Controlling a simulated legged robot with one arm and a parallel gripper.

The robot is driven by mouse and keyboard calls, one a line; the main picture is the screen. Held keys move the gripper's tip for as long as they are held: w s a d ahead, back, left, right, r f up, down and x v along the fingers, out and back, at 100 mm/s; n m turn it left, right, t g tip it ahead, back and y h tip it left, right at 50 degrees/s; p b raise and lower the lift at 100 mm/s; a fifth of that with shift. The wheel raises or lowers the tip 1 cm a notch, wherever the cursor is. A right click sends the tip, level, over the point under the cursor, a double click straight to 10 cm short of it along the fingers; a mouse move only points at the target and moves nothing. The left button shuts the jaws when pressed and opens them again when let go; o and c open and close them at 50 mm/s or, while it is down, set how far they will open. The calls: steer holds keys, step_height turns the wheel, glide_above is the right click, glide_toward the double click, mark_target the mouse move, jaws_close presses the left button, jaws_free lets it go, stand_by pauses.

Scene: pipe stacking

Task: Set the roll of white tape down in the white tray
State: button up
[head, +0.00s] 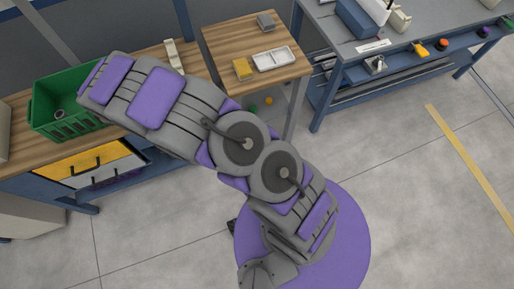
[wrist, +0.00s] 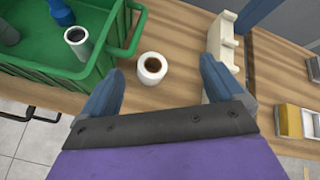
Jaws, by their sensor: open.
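The roll of white tape (wrist: 152,68) stands on the wooden bench in the wrist view, its brown core facing up. My gripper (wrist: 162,67) is open, with one finger on each side of the roll and a gap to each. In the head view my arm hides the roll and my fingers. The white tray (head: 273,59) lies on the small wooden table in the head view, with a divider across it. Part of it also shows at the right edge of the wrist view (wrist: 312,122).
A green crate (wrist: 48,58) holding pipe pieces stands left of the roll. A cream notched rack (wrist: 222,50) stands to the right. A yellow block (head: 243,68) sits beside the tray, and a grey box (head: 265,21) behind it. A blue-framed bench (head: 400,45) is at right.

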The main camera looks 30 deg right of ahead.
steer(key=s+d+r+n+g+y, duration=0.2)
steer(key=s+d+r+n+g, duration=0.3)
steer(key=s+d+r+n, duration=0.75)
steer(key=s+d+r+n+g, duration=0.2)
steer(key=s+n, duration=0.3)
steer(key=s, duration=0.5)
steer(key=s+d+r+n+g, duration=0.2)
steer(key=s+d+r+n, duration=0.2)
steer(key=s, duration=0.6)
steer(key=shift+d+n, duration=0.25)
steer(key=shift+n, duration=0.8)
steer(key=s+d+n+g, duration=0.1)
steer(key=s+d+n, duration=0.1)
steer(key=s, duration=0.4)
steer(key=s+d+r+n+g+h, duration=0.1)
steer(key=s+d+n, duration=0.2)
steer(key=s, duration=0.3)
steer(key=s+d+n+g, duration=0.2)
steer(key=s+d, duration=0.1)
steer(key=s, duration=0.3)
steer(key=shift+s+r+h, duration=0.4)
steer(key=shift+s+n, duration=0.2)
steer(key=shift+n, duration=0.1)
